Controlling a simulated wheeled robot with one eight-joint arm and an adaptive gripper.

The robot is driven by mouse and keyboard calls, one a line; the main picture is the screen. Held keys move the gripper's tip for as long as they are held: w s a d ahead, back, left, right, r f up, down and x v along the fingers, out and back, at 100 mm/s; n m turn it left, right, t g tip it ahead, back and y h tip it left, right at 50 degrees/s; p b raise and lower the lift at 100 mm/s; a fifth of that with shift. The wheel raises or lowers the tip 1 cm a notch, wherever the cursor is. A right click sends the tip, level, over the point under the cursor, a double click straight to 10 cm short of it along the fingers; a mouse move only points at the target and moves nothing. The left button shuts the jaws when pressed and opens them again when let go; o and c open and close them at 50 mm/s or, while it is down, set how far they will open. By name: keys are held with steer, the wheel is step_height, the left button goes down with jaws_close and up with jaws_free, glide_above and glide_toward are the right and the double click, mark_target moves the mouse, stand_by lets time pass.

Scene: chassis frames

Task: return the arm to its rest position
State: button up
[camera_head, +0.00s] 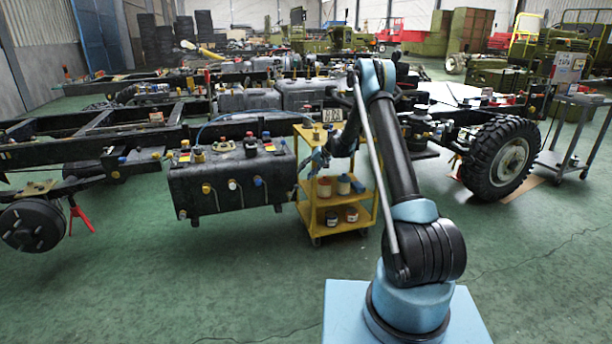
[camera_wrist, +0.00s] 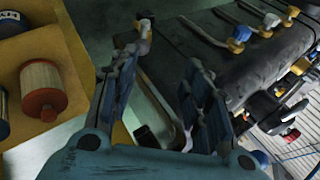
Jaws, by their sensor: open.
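My arm stands at the right of the middle in the head view, folded over at the elbow, with its forearm hanging down to the left. My gripper (camera_head: 318,160) is beside the upper part of the yellow cart (camera_head: 310,212). In the wrist view my gripper (camera_wrist: 165,95) is open, its two dark fingers spread, with nothing held between them. The cart's yellow shelf (camera_wrist: 72,45) is on the left of that view. The black tank (camera_wrist: 185,55) with coloured caps lies beyond and to the right of the fingers.
The black tank (camera_head: 235,182) hangs on the chassis frame, left of the cart. The cart's shelves hold several cans and filters, one a red-capped filter (camera_wrist: 43,88) close to my gripper. A large wheel (camera_head: 502,158) stands at right. The green floor (camera_head: 180,290) in front is clear.

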steer(key=s+d+r+h, duration=0.1)
steer(key=s+d+r, duration=0.6)
steer(key=s+r, duration=0.3)
steer(key=s+d+r+h, duration=0.2)
steer(key=s+d+r, duration=0.5)
steer(key=r, duration=0.6)
steer(key=s+d+r+h, duration=0.15)
steer(key=s+d, duration=0.25)
steer(key=s, duration=0.5)
steer(key=s+d+r, duration=0.3)
steer(key=s, duration=0.6)
steer(key=s+d+f+h, duration=0.1)
steer(key=s+d+f, duration=0.2)
steer(key=s, duration=0.6)
steer(key=s+d+f+h, duration=0.1)
steer(key=s+d+f, duration=0.2)
steer(key=s, duration=0.7)
steer(key=s+d+f+m+h, duration=0.1)
steer(key=s+d+f, duration=0.2)
steer(key=s, duration=0.7)
steer(key=shift+d+f+t, duration=0.3)
steer(key=shift+d+f, duration=0.05)
steer(key=shift+d, duration=0.6)
